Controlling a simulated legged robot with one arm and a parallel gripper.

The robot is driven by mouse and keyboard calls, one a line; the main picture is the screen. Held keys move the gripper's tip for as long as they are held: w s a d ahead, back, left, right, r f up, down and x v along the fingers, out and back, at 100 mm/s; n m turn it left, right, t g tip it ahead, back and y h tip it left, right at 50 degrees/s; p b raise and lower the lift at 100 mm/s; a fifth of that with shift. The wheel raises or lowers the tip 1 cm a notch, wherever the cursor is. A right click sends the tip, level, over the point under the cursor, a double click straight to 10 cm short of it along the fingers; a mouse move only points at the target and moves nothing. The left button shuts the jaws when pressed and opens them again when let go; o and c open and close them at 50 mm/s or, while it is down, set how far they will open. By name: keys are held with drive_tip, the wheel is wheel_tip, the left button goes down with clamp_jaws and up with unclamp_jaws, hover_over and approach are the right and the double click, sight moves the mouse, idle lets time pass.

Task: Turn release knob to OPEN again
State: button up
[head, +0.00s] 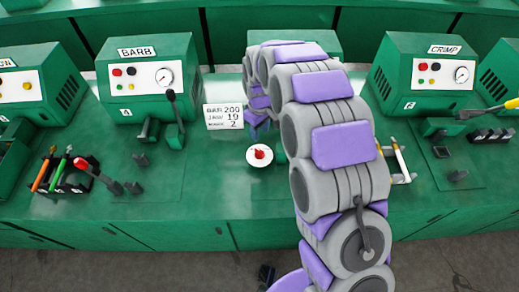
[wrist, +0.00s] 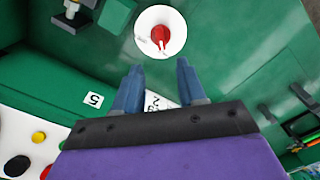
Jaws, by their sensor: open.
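The release knob (head: 259,154) is red and sits on a round white dial (head: 251,162) on the green bench top in the head view. In the wrist view the red knob (wrist: 159,36) shows at the top middle, with a white pointer line toward the dial's lower part. The dial's lettering (wrist: 141,40) is too small to read. My gripper (wrist: 159,68) is open and empty, its two blue-grey fingers apart and pointing toward the dial, not touching the knob.
A BARB machine (head: 135,95) stands left and a CRIMP machine (head: 405,90) right. A white sign (head: 223,117) stands just behind and left of the dial. The bench front beside the dial is clear.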

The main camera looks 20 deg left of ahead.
sight(259, 150)
wheel_tip(259, 150, down, 12)
drive_tip(key=shift+r+b, duration=0.2)
drive_tip(key=shift+b, duration=0.55)
drive_tip(key=shift+c, duration=0.4)
clamp_jaws()
